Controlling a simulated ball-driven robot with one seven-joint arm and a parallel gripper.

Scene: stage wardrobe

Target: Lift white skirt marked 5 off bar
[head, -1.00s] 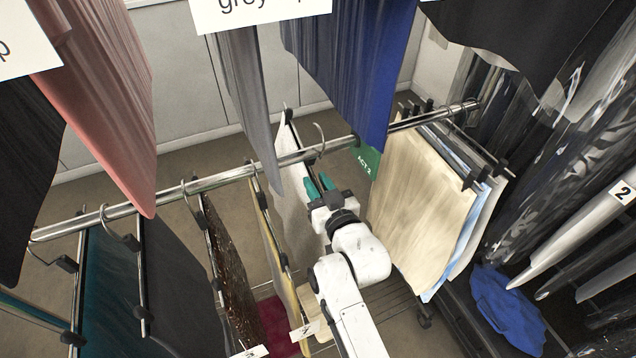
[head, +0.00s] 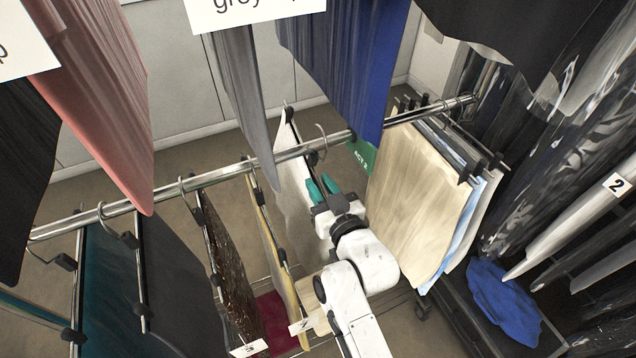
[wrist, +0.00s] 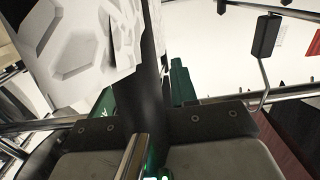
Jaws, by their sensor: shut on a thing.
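The white skirt (head: 291,185) hangs edge-on under the bar (head: 225,172), just left of my gripper in the head view. A black clip shows at its top far corner. A thin metal hook (head: 320,128) rises above the bar beside it and still seems to loop over it. My gripper (head: 322,187), with green fingertips, is below the bar, shut on the skirt's hanger. In the wrist view a dark upright hanger part (wrist: 138,90) stands between the fingers, with a pale faceted sheet close in front. The number 5 is not readable.
A cream garment (head: 415,195) and several others hang close on the right, beside a green ACT 2 divider (head: 362,155). A yellow-edged garment (head: 268,225) and a brown sparkly one (head: 228,255) hang on the left. Blue and grey garments (head: 245,100) hang overhead.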

